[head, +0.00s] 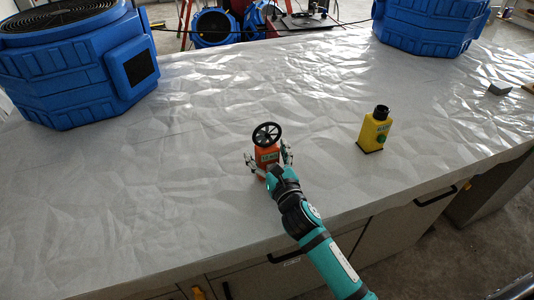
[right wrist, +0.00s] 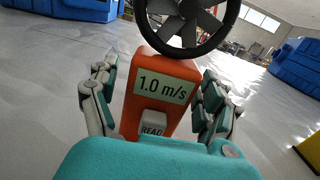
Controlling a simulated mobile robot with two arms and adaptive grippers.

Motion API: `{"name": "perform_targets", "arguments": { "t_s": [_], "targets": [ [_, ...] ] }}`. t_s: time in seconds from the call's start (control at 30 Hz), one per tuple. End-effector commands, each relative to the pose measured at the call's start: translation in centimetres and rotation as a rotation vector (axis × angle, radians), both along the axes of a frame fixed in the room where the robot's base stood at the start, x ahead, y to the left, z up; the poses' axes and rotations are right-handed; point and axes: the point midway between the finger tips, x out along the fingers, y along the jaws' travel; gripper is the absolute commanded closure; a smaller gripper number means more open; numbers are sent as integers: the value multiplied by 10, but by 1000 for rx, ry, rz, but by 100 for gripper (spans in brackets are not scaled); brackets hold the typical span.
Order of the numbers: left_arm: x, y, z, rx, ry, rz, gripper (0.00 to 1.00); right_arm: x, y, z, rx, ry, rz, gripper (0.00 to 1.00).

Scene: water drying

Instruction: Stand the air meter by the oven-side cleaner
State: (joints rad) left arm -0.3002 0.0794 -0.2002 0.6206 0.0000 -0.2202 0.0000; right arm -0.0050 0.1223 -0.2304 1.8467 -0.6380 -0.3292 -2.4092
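The air meter (head: 267,156) is an orange upright box with a black fan wheel on top. It stands on the plastic-covered counter near its front edge. In the right wrist view the meter (right wrist: 160,92) shows "1.0 m/s" and a grey READ button. My right gripper (head: 269,163) is open, with one finger on each side of the meter; slim gaps seem to show beside it. Two big blue machines that may be cleaners stand on the counter, one at the left (head: 75,75) and one at the back right (head: 430,28). No oven can be made out. My left gripper is out of view.
A yellow device with a black top (head: 375,130) stands right of the meter. A small grey block (head: 499,88) lies at the far right. The wrinkled counter cover (head: 240,80) is clear between the blue machines. More blue machines (head: 213,27) are on the floor behind.

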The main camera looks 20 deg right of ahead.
Motion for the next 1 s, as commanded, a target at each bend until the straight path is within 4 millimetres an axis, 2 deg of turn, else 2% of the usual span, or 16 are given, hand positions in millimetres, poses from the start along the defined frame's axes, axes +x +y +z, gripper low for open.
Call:
{"name": "perform_targets", "arguments": {
  "t_s": [0.23, 0.33, 0.7, 0.83, 1.0],
  "targets": [
    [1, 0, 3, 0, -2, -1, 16, 0, 0, 4, 0, -1, 0, 19],
    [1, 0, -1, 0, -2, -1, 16, -10, -1, 1, -1, 1, 0, 19],
    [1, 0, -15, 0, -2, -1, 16, -86, -3, -1, -1, 3, 0, 19],
    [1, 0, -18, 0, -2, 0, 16, -106, -4, 0, -1, 2, 0, 19],
    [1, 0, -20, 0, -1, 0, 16, -119, -5, 2, 0, -1, -1, 19]
  ]
}}
